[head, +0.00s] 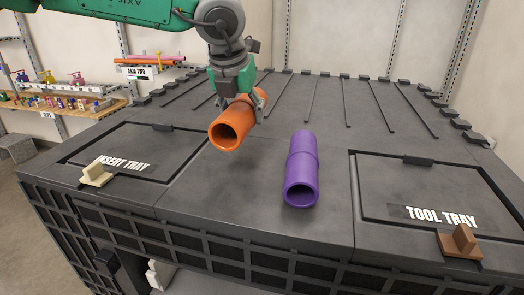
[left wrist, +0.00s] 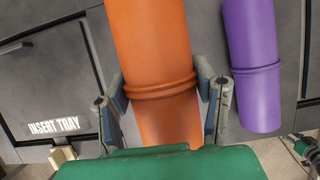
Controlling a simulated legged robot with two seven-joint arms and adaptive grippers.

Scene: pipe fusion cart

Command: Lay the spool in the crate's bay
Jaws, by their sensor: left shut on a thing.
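My left gripper (head: 240,108) is shut on an orange spool (head: 230,130), a hollow pipe piece with a raised collar. In the left wrist view its two fingers (left wrist: 165,100) lie on either side of the orange spool (left wrist: 150,45), by the collar. The spool appears held above the cart top, its open end facing the front. A purple spool (head: 301,172) of similar shape lies on the cart top to the right, apart from the gripper. I see no crate or bay that I can make out. A small green and grey part (left wrist: 306,148), perhaps my right gripper, shows at the lower right.
The dark cart top (head: 250,185) has an INSERT TRAY lid (head: 140,145) at left and a TOOL TRAY lid (head: 430,185) at right, with a beige handle (head: 96,175) and brown handle (head: 461,243). Slats run across the back. Shelves (head: 60,100) with bottles stand beyond the left edge.

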